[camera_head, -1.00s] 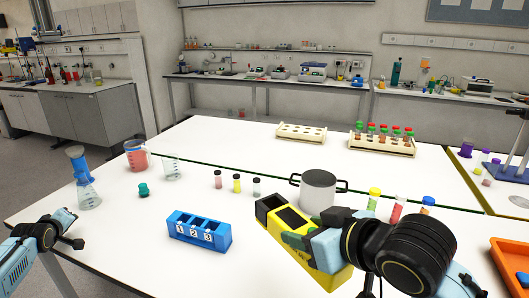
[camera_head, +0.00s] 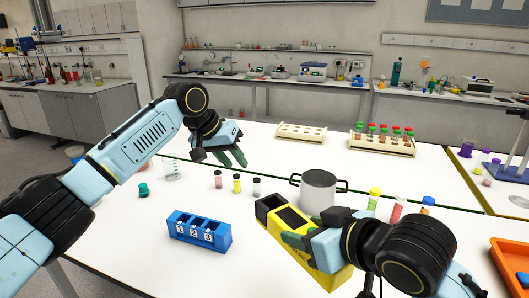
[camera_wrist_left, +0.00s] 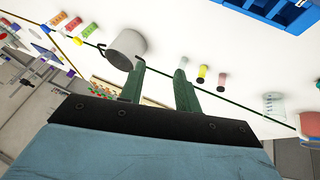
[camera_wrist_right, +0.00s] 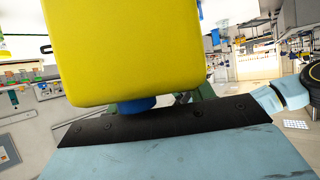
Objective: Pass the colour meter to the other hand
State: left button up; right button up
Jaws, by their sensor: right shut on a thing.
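The colour meter (camera_head: 303,238) is a yellow block with dark openings on top, in the head view at lower centre. My right gripper (camera_head: 298,240) is shut on it. In the right wrist view the yellow meter (camera_wrist_right: 125,50) fills the upper left and hides most of the right fingers. My left gripper (camera_head: 238,158) is above the table, behind and to the left of the meter. In the left wrist view its two green fingers (camera_wrist_left: 160,88) stand apart with nothing between them, so it is open and empty.
A blue numbered rack (camera_head: 199,231) stands left of the meter. A grey pot (camera_head: 318,190) is right behind the meter. Small vials (camera_head: 237,183) stand in a row between. A green stopper (camera_head: 143,190) and a beaker (camera_head: 172,170) are further left.

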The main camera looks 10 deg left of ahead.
pick_arm(q)
jog(key=s+d+r+m+g+y, duration=0.1)
jog(key=s+d+r+m+g, duration=0.1)
jog(key=s+d+r+m, duration=0.3)
jog(key=m+g+y, duration=0.1)
jog(key=m+y, duration=0.1)
send_near(272, 201)
jog(key=f, duration=0.5)
jog(key=w+d+f, duration=0.1)
jog(key=f, duration=0.2)
jog(key=shift+f, duration=0.2)
pick_arm(e)
jog(key=shift+r, duration=0.1)
pick_arm(q)
jog(key=shift+d+f+m, duration=0.1)
jog(key=shift+f+m, duration=0.2)
jog(key=shift+f, duration=0.4)
pick_arm(e)
jog(key=shift+s+a, duration=0.1)
jog(key=shift+a, duration=0.05)
pick_arm(q)
jog(key=shift+c, duration=0.3)
jog(key=shift+r, duration=0.1)
grip_shut()
pick_arm(e)
jog(key=shift+a, duration=0.1)
